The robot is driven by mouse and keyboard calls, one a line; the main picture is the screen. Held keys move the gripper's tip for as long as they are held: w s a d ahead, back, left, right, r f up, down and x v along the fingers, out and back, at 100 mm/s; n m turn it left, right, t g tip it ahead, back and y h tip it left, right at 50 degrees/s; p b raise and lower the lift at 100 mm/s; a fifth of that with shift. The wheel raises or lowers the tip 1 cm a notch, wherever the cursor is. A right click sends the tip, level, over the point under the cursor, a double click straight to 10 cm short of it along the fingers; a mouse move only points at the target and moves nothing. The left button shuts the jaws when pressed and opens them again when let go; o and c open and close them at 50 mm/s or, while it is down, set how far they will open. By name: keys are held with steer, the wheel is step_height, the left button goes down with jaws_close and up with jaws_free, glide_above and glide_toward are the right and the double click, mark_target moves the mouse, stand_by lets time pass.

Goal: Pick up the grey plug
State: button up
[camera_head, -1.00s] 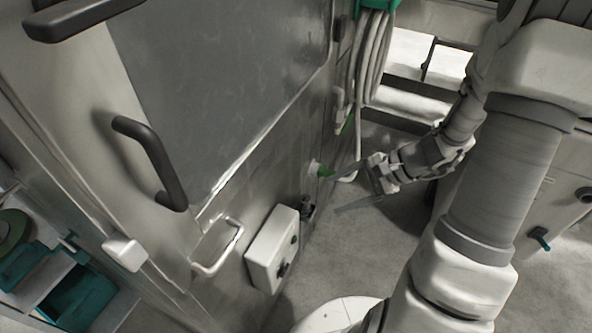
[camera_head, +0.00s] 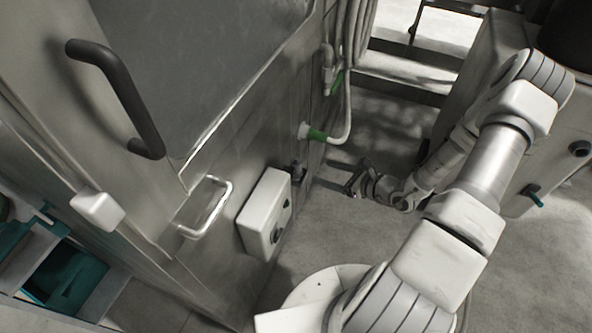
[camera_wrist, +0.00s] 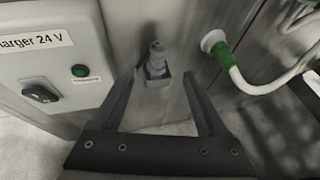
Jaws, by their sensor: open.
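The grey plug (camera_wrist: 157,56) stands in a small grey socket (camera_wrist: 157,79) on the metal wall in the wrist view. In the head view the plug and socket (camera_head: 297,172) are a small dark shape beside the white charger box. My gripper (camera_head: 328,175) is open and points at the wall by the plug. In the wrist view my gripper's fingers (camera_wrist: 159,78) lie left and right of the socket, with the plug beyond and between their tips. Nothing is between the jaws that I can see touching them. The exact gap to the plug is hard to tell.
The charger box (camera_head: 265,214) with a green lamp and dark knob juts out just left of the plug. A green hose connector (camera_head: 317,135) with a pale hose sits on the wall to the right. A handle (camera_head: 207,208) is left of the box. Grey floor is open below.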

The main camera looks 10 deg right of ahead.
mark_target(300, 168)
steer(key=b+x, duration=0.1)
steer(key=x, duration=0.6)
steer(key=f+b+x, duration=0.1)
steer(key=x, duration=0.3)
steer(key=shift+s+a+b, duration=0.15)
steer(key=shift+a+b, duration=0.05)
steer(key=shift+b, duration=0.15)
steer(key=shift+w+a+f, duration=0.1)
steer(key=shift+w+a, duration=0.15)
steer(key=shift+w, duration=0.15)
steer(key=shift+c, duration=0.3)
jaws_close()
